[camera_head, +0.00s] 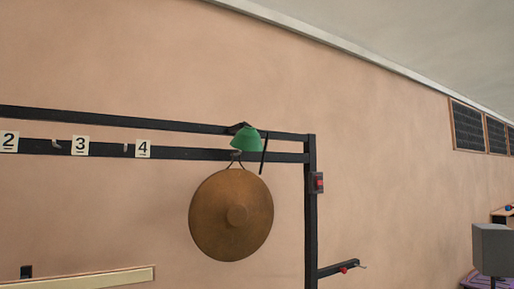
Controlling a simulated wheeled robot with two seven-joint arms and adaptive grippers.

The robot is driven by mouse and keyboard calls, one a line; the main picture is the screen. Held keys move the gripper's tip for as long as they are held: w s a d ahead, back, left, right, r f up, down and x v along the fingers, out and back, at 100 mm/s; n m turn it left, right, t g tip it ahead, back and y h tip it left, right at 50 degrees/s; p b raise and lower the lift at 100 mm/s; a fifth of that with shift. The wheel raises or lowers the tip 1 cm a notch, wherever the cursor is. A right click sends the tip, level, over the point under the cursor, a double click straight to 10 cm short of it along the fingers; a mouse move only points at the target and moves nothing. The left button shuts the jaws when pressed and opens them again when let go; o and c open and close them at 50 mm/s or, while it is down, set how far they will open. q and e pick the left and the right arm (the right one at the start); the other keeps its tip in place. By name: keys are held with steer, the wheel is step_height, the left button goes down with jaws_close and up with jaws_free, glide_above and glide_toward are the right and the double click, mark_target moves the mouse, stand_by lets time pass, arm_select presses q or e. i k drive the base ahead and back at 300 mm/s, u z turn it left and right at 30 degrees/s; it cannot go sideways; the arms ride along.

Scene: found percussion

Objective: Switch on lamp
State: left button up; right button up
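A green lamp shade (246,139) is clipped at the black rack's rails, above a hanging bronze gong (231,214). A dark thin piece hangs beside the lamp on its right. I cannot tell whether the lamp is lit. A small box with a red part (317,183), possibly a switch, is fixed to the rack's right post. Neither of my grippers shows in the head view.
The black rack (190,153) carries number cards 2, 3 and 4 and small hooks. A short arm with a red part (343,269) juts right from the post. A grey box (493,249) stands at the right edge. A pale ledge (90,280) runs along the lower left.

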mark_target(319, 178)
steer(key=u, duration=0.5)
steer(key=i, duration=1.05)
steer(key=z, duration=0.5)
